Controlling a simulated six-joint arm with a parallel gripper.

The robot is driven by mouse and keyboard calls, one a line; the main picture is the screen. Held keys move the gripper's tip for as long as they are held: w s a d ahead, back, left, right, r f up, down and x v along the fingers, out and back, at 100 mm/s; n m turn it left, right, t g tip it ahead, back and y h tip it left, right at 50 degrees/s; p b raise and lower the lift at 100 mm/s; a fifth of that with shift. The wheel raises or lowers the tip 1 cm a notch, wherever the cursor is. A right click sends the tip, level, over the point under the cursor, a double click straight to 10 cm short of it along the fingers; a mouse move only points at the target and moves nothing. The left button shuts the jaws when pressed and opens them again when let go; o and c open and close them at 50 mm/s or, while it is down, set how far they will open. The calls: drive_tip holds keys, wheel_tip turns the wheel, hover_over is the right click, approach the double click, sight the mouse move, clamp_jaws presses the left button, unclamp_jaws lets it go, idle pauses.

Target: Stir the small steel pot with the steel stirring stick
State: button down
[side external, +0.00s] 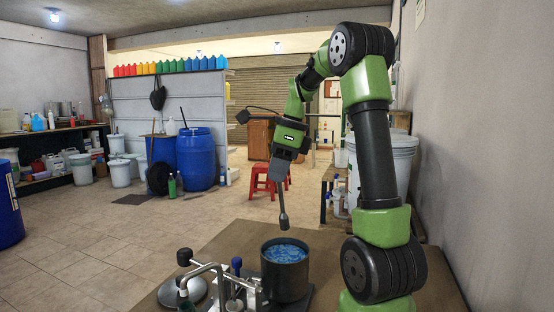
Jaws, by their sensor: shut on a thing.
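The small steel pot (286,281) is a dark cylinder near the front of the table, with blue liquid (285,254) inside. My gripper (277,170) is above the pot and tilted slightly. It is shut on the steel stirring stick (282,200), a grey rod pointing down with a thicker lower end. The stick's tip hangs over the far rim side of the pot and looks above the liquid, apart from it. The gripper's fingers are small and partly dark in this view.
The brown table (235,246) has bare room behind and left of the pot. A metal fixture with bent tubing (212,268) and dark and blue knobs stands just left of the pot. Red stools (265,178), blue drums (196,160) and a grey wall are further off.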

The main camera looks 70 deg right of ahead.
wheel_tip(320, 180, down, 15)
drive_tip(key=shift+r, duration=0.15)
idle(0.9)
idle(0.4)
